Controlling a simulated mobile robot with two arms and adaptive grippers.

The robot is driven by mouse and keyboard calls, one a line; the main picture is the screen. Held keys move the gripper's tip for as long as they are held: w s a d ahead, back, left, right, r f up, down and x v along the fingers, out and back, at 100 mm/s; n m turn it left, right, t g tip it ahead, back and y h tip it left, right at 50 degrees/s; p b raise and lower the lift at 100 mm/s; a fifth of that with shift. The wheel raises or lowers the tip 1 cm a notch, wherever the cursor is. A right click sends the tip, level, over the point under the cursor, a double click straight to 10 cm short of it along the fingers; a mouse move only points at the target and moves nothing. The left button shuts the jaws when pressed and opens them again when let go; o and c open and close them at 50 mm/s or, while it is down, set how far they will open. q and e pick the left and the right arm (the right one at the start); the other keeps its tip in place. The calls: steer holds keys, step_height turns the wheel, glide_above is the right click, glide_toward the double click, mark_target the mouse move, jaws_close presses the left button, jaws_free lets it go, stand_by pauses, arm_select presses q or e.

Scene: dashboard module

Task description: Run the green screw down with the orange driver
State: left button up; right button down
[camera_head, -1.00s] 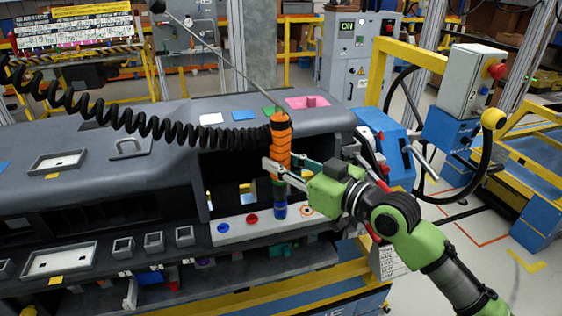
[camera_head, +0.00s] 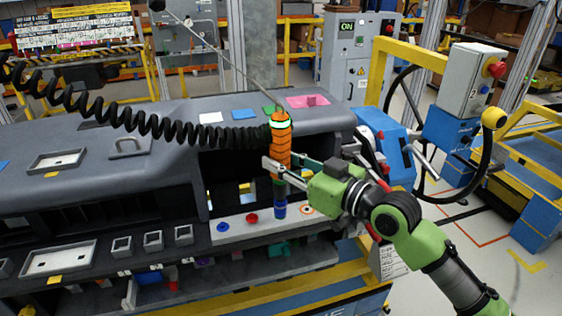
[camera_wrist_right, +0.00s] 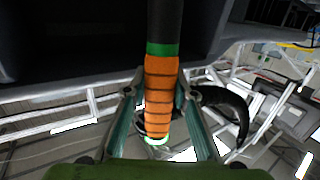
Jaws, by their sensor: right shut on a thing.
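The orange driver (camera_head: 281,150) stands upright over the white strip (camera_head: 238,232) in the dashboard opening, its dark blue nose (camera_head: 280,207) down at the strip. A ring near its top glows white-green. A coiled black cord joins it near the top. My right gripper (camera_head: 277,169) is shut around the driver's lower orange body. In the right wrist view the orange grip (camera_wrist_right: 160,88) sits between the two fingers. I cannot make out the green screw; the driver's nose may cover it. My left gripper is not in view.
A blue screw head (camera_head: 223,227) and a red one (camera_head: 252,219) are left of the nose; an orange-ringed spot (camera_head: 306,210) is right of it. The coiled cord (camera_head: 150,125) hangs across the dashboard (camera_head: 95,145). A yellow frame (camera_head: 405,60) stands at right.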

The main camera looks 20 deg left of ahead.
mark_target(288, 138)
steer(key=shift+w+f, duration=0.1)
steer(key=shift+f, duration=0.05)
steer(key=shift+r+p, duration=2.2)
steer(key=shift+r, duration=0.9)
